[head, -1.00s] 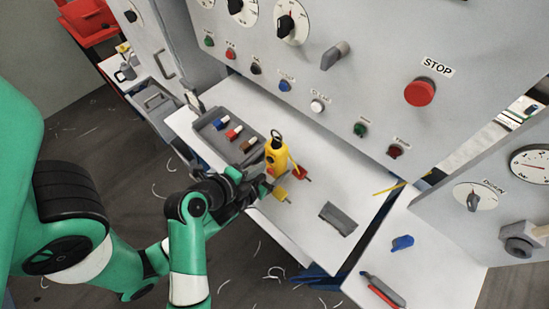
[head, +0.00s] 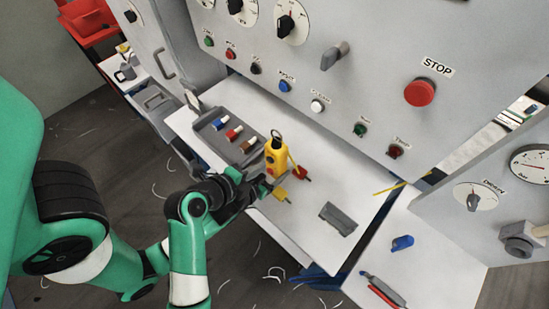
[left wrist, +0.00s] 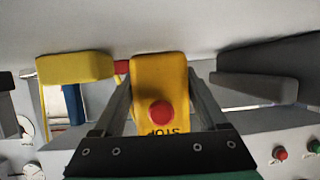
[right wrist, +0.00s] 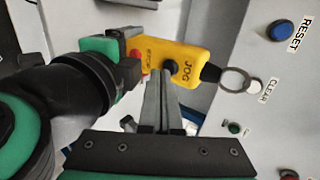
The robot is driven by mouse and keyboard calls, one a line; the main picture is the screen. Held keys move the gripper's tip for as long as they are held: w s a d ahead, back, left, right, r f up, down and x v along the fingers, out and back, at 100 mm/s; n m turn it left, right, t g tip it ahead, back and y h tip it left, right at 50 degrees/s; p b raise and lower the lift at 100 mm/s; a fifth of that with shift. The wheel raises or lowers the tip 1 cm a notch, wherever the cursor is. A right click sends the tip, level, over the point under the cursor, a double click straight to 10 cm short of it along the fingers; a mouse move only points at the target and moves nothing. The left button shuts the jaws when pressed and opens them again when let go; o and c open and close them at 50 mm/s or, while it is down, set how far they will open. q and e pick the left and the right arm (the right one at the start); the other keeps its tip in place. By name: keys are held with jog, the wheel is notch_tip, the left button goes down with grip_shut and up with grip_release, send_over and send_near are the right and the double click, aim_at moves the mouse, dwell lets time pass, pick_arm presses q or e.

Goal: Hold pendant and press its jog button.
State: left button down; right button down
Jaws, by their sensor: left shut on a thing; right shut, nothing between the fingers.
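The yellow pendant (head: 275,158) stands above the table in the head view, with a ring at its top. In the left wrist view the pendant (left wrist: 158,78) sits between my left gripper's fingers (left wrist: 160,100), with its red STOP button (left wrist: 160,113) facing the camera. The right wrist view shows my left gripper (right wrist: 132,58) shut on the pendant's STOP end. The dark jog button (right wrist: 173,67) lies beside the JOG label. My right gripper (right wrist: 164,76) is shut and empty, its tips at the jog button; contact cannot be told.
A grey tray (head: 213,142) with coloured pieces lies left of the pendant. Yellow (head: 281,195) and red (head: 299,173) pieces and a grey block (head: 338,219) lie on the table (head: 305,228). The control panel (head: 375,75) rises behind, with a red STOP button (head: 420,92).

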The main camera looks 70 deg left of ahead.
dwell(0.3)
jog(key=shift+w+a, duration=0.5)
jog(key=shift+w, duration=0.25)
jog(key=s+d, duration=0.2)
jog(key=s, duration=0.1)
jog(key=shift+s+d, duration=0.1)
jog(key=shift+s, duration=0.1)
dwell(4.5)
pick_arm(q)
grip_release()
jog(key=v, duration=1)
jog(key=shift+s+d, duration=0.25)
jog(key=shift+d, duration=0.05)
jog(key=shift+s+d+r, duration=0.2)
jog(key=shift+s+r, duration=0.2)
jog(key=shift+s, duration=0.15)
